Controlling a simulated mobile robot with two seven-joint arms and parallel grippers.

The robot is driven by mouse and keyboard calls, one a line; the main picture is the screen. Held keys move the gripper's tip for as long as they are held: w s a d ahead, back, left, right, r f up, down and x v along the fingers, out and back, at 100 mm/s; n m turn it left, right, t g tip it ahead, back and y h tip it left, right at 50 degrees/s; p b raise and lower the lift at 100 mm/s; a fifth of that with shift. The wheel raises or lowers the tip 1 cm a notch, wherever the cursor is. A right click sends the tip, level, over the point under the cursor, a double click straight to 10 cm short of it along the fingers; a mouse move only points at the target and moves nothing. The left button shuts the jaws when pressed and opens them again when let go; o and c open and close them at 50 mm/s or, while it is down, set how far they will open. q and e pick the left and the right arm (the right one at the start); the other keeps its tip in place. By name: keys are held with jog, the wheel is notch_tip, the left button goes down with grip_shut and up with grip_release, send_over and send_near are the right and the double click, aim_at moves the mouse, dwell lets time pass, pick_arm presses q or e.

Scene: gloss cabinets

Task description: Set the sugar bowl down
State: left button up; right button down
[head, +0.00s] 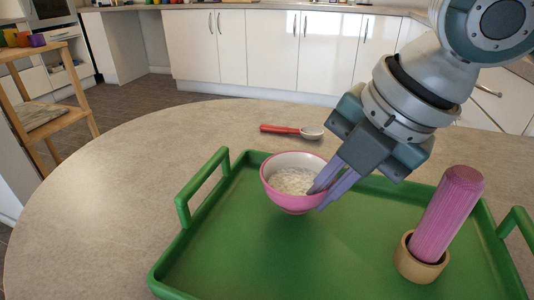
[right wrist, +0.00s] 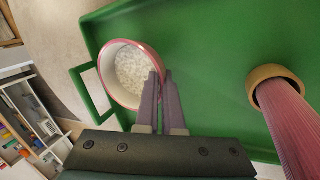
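The sugar bowl (head: 290,201), pink outside with white grains inside, is over the far left part of the green tray (head: 243,248). It looks roughly upright; I cannot tell whether its base touches the tray. My right gripper (head: 329,188) is shut on its right rim, one finger inside and one outside. The right wrist view shows the bowl (right wrist: 112,76) with its rim between the close fingertips of the gripper (right wrist: 161,78). My left gripper is not in view.
A pink cylinder (head: 448,212) leans in a small wooden cup (head: 420,268) at the tray's right. A red-handled spoon (head: 290,131) lies on the table (head: 110,190) beyond the tray. The tray has raised handles (head: 200,186) at its sides. Its middle is clear.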

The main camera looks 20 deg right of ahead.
jog(key=shift+f, duration=0.8)
jog(key=shift+r, duration=0.1)
jog(key=c, duration=1)
grip_release()
jog(key=shift+c, duration=0.2)
jog(key=p+v, duration=0.4)
jog(key=v, duration=0.8)
jog(key=shift+w, duration=0.1)
